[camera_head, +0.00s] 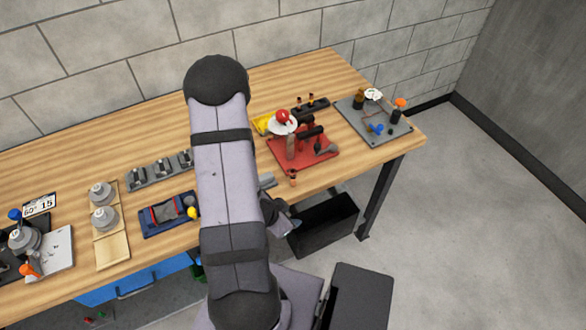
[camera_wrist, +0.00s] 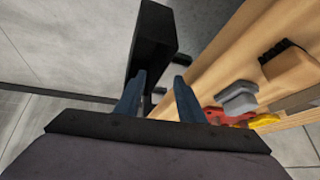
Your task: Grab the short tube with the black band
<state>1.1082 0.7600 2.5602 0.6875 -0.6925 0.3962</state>
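Small copper-coloured tubes with dark parts stand in a black holder (camera_head: 311,104) at the back of the bench in the head view. One more small copper-coloured piece (camera_head: 293,177) is at the bench's front edge, by the red plate. They are too small for me to tell which is the short tube with the black band. My gripper (camera_wrist: 159,76) is open in the wrist view, with nothing between its two blue-grey fingers. In the head view it is low, near the bench's front edge, partly hidden by my arm.
A black bin (camera_head: 322,226) is below the bench edge; it also shows past my fingers in the wrist view (camera_wrist: 153,45). A red plate (camera_head: 302,157) with tools, a grey board (camera_head: 374,123) and a blue tray (camera_head: 168,215) lie on the wooden bench (camera_head: 240,75).

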